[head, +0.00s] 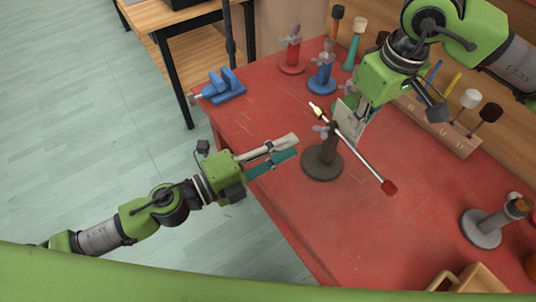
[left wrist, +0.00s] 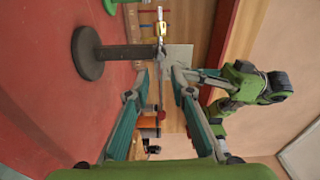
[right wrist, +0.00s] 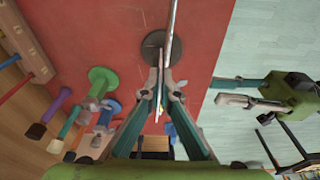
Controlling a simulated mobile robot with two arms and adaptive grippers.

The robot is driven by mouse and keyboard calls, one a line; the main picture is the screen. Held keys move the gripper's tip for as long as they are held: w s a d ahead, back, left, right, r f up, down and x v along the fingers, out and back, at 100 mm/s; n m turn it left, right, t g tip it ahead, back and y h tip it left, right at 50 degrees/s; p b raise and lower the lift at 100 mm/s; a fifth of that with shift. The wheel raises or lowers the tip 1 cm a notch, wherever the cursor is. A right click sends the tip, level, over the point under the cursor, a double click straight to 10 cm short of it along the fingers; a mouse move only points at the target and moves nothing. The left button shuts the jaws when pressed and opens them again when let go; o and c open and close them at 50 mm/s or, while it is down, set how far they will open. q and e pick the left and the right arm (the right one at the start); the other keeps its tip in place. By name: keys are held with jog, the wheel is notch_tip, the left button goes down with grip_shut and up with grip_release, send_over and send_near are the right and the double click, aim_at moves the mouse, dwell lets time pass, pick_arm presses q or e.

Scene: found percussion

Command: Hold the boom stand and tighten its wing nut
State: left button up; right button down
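The boom stand (head: 318,165) stands upright on the red table, with a round dark base and a short post. Its thin boom (head: 360,155) slopes across the post top, with a brass end and a red tip (head: 389,187). The grey wing nut (head: 320,128) shows at the post top, on the side toward my left gripper. My right gripper (head: 346,120) is at the post top; in the right wrist view its fingers (right wrist: 162,82) are close together around the stand's top. My left gripper (head: 291,147) is open and empty, left of the stand and apart from it.
A blue vise (head: 225,87) sits at the table's left corner. Red (head: 291,52) and blue (head: 322,75) stands are behind. A wooden rack (head: 440,125) with mallets lies right, and a grey stand (head: 483,230) is at lower right. The table's front middle is clear.

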pick_arm(q)
jog(key=shift+v, duration=2.05)
pick_arm(e)
jog(key=c, duration=2.2)
grip_release()
jog(key=shift+r, duration=0.1)
